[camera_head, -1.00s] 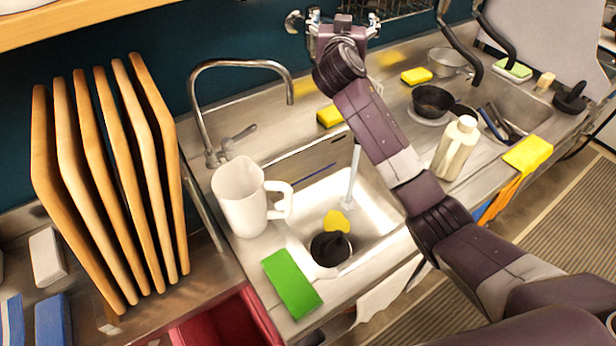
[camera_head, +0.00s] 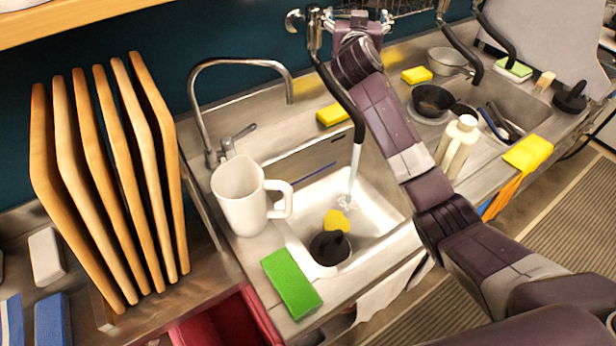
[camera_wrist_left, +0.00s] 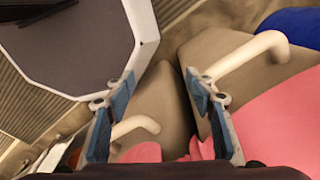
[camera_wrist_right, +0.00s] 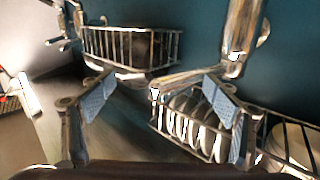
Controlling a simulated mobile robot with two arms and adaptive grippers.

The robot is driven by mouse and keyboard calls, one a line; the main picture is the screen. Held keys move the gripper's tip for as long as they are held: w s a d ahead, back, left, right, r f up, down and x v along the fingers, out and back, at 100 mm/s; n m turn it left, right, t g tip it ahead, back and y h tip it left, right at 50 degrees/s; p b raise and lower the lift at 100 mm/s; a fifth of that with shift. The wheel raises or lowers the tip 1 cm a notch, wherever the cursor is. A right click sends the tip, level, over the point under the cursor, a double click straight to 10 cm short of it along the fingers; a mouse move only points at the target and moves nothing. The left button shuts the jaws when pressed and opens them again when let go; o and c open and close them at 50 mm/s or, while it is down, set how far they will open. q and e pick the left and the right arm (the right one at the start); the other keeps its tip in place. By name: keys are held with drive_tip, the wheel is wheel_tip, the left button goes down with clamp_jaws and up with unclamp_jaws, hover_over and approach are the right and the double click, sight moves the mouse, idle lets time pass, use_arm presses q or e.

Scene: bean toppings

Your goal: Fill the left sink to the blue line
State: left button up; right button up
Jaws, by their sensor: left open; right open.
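A water stream (camera_head: 354,172) falls from a black-ended spout (camera_head: 345,98) and splashes on the sink floor. The water level is hard to tell. A black stopper-like piece (camera_head: 330,247) and a yellow object (camera_head: 336,221) are in the sink. My right gripper (camera_head: 350,20) is open and empty by the wall fixture behind the sink; the right wrist view shows a metal pipe (camera_wrist_right: 240,45) just beyond its fingers. My left gripper (camera_wrist_left: 160,105) is open, away from the sink.
A white pitcher (camera_head: 240,197) and a green sponge (camera_head: 292,283) stand at the sink's left and front. A second curved faucet (camera_head: 240,63) rises behind the pitcher. A cream bottle (camera_head: 457,148) stands right of my right arm. Dish racks (camera_wrist_right: 130,47) are near the right gripper.

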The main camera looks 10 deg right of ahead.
drive_tip(key=p+v, duration=0.1)
drive_tip(key=v, duration=0.8)
drive_tip(key=shift+p, duration=0.4)
drive_tip(key=shift+c, duration=0.3)
